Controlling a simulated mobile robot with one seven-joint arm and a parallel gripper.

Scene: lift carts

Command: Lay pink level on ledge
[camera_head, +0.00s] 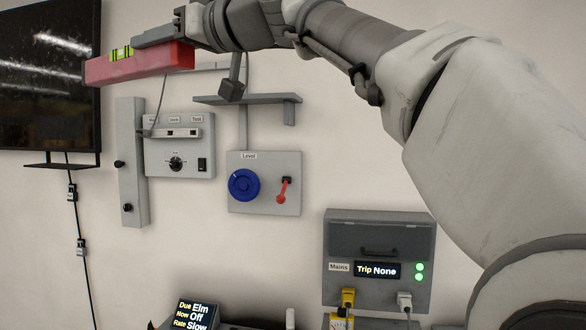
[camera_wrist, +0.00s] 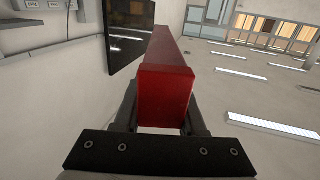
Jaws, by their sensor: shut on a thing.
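The pink level (camera_head: 140,64) is a long pinkish-red bar with a yellow-green vial on its top. My gripper (camera_head: 165,45) is shut on it and holds it in the air at the upper left of the head view. In the wrist view the level (camera_wrist: 165,95) sits between the two fingers of my gripper (camera_wrist: 163,118) and points away from the camera. The ledge (camera_head: 250,98) is a grey wall shelf with a bracket below, to the right of the level and lower in the head view. Its visible top is bare.
A dark screen (camera_head: 45,75) hangs at the left. Below the ledge are a grey panel (camera_head: 263,205) with a blue dial and red lever, and a control box (camera_head: 180,160) to its left. A mains box (camera_head: 378,235) stands lower right. A cable hangs near the ledge.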

